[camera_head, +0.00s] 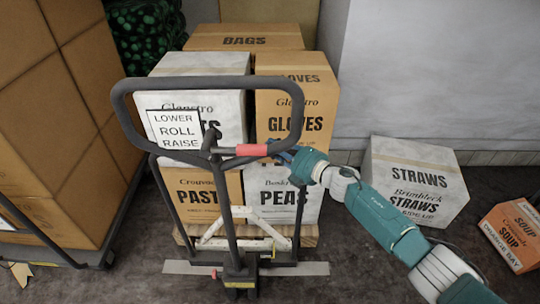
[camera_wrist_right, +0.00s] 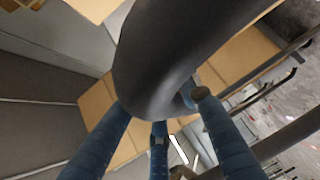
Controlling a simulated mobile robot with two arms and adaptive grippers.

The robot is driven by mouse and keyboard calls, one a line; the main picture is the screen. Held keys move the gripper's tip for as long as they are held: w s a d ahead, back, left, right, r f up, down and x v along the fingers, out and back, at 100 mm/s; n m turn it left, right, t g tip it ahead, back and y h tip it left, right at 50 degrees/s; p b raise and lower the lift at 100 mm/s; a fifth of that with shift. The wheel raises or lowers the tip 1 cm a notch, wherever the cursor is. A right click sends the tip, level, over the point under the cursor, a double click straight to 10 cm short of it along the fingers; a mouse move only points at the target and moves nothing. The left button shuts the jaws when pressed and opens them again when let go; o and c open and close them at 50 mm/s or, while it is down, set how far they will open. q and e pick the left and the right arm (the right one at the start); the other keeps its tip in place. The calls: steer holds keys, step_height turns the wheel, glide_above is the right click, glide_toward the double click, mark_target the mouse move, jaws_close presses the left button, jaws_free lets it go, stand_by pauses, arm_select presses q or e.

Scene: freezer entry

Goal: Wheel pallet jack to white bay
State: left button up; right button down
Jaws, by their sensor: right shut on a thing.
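The pallet jack stands upright in front of me, with a dark looped handle (camera_head: 186,85), a red grip section and a sign reading LOWER, ROLL, RAISE. Its base (camera_head: 240,270) is low on the floor before a wooden pallet (camera_head: 306,236) stacked with cartons. My right gripper (camera_head: 280,150) is shut on the right side of the handle, just beside the red grip. In the right wrist view its blue fingers (camera_wrist_right: 170,115) are around the thick dark handle bar (camera_wrist_right: 160,60). My left gripper is out of view. I cannot make out a white bay.
The stack holds GLOVES (camera_head: 292,100), PASTA and PEAS boxes. A tall brown carton load (camera_head: 60,110) stands close on the left. A pale wall closes the back right.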

steer(key=shift+s+a+f+g, duration=0.1)
steer(key=shift+s+f+g, duration=0.25)
steer(key=shift+s, duration=0.2)
steer(key=c, duration=1.7)
jaws_free()
steer(key=shift+s+d+r, duration=0.2)
steer(key=shift+s+r, duration=0.2)
steer(key=shift+s, duration=0.05)
steer(key=o, duration=0.4)
steer(key=shift+d+r, duration=0.15)
steer(key=shift+r, duration=0.3)
steer(key=shift+s+d+f, duration=0.15)
steer(key=shift+d+f, duration=0.15)
steer(key=shift+d, duration=0.25)
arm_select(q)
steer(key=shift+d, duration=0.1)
arm_select(e)
steer(key=v, duration=1.1)
steer(key=shift+s+a, duration=0.25)
steer(key=shift+s, duration=0.1)
